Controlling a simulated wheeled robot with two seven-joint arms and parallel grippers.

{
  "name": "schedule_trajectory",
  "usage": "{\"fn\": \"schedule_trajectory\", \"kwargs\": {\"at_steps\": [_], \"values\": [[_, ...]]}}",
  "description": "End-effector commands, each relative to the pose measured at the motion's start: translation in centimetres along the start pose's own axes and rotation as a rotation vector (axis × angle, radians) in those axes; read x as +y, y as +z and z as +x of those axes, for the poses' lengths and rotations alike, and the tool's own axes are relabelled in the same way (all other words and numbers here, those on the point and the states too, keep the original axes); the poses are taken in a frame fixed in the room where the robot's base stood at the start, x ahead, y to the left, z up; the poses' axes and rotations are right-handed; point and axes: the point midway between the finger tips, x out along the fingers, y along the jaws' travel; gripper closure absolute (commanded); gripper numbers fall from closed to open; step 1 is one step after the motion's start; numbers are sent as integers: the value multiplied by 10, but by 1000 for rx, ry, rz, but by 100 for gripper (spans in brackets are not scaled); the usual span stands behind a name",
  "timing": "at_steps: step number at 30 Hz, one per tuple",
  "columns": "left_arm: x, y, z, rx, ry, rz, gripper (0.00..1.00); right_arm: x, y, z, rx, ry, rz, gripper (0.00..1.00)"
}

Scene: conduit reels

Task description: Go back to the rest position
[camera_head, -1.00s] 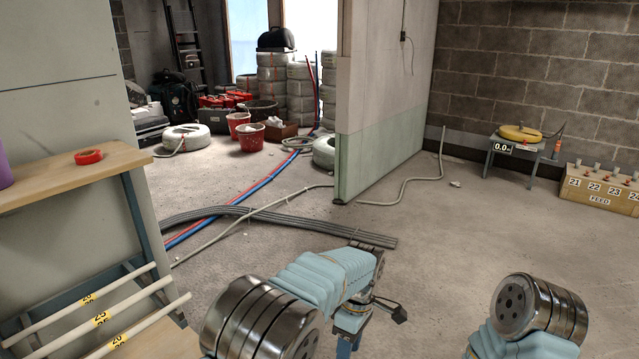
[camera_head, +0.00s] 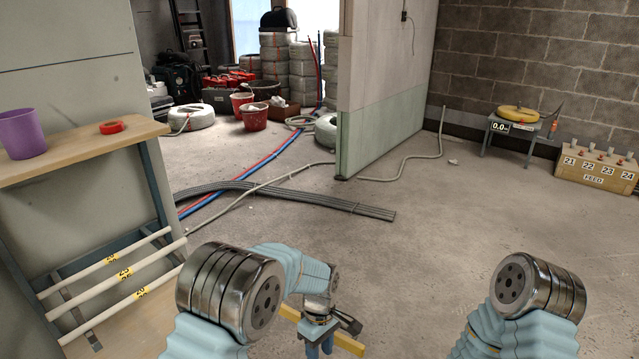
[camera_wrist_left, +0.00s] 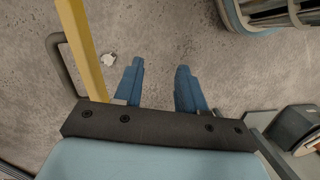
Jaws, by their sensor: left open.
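My left arm (camera_head: 235,290) is bent low in the head view. Its gripper (camera_head: 322,347) points down near the bottom edge, partly cut off. The left wrist view shows the gripper's two blue fingers (camera_wrist_left: 160,68) apart, with nothing between them and bare concrete floor beneath. My right arm (camera_head: 540,295) shows at the lower right of the head view. Its gripper is out of the picture.
A wooden bench (camera_head: 85,151) at the left carries a purple cup (camera_head: 22,133) and red tape roll (camera_head: 111,127). Grey conduits (camera_head: 300,198) lie on the floor ahead. A partition wall (camera_head: 385,90) stands beyond.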

Motion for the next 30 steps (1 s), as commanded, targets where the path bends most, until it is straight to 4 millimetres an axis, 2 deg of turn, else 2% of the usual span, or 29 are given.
{"fn": "schedule_trajectory", "kwargs": {"at_steps": [5, 7, 9, 12, 15, 18, 22, 30], "values": [[-45, -23, 61, -56, 63, 142, 60, -4, 1, -6, -3, -2, -2, 57], [-72, -27, 89, -74, 112, 225, 60, -6, 2, -9, -5, -4, -3, 57], [-104, -24, 114, -81, 175, 325, 60, -8, 2, -12, -7, -5, -5, 57], [-148, -8, 138, -61, 278, 471, 60, -12, 3, -17, -9, -8, -7, 57], [-178, 10, 144, -17, 360, 582, 60, -14, 4, -19, -11, -10, -9, 57], [-194, 20, 143, 25, 407, 649, 60, -15, 4, -20, -12, -11, -10, 57], [-201, 25, 142, 51, 427, 682, 60, -15, 4, -20, -13, -11, -10, 57], [-200, 24, 142, 53, 427, 684, 60, -15, 4, -20, -13, -11, -10, 57]]}}
